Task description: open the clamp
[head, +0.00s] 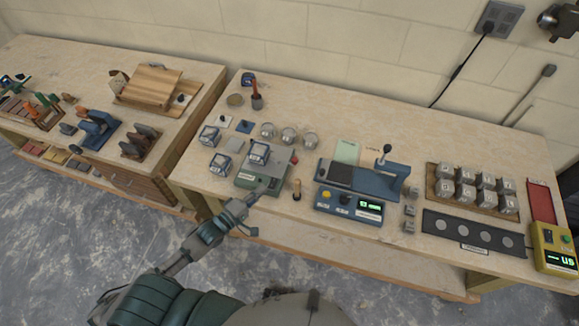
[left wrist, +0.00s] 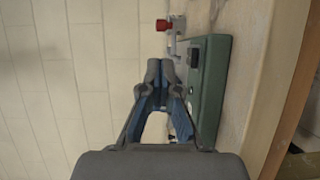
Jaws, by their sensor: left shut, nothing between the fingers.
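In the left wrist view the red knob (left wrist: 162,25) is on a pale metal bracket (left wrist: 176,40) past the end of the green base (left wrist: 212,85). My left gripper (head: 262,191) is at the front of the base, shut and empty. In the wrist view its fingertips (left wrist: 160,68) are together, apart from the knob. My right gripper is out of view.
Two other cube moulds (head: 209,135) (head: 220,164) stand left of the base, and metal cups (head: 288,135) behind. A blue press with a display (head: 349,204) is farther right.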

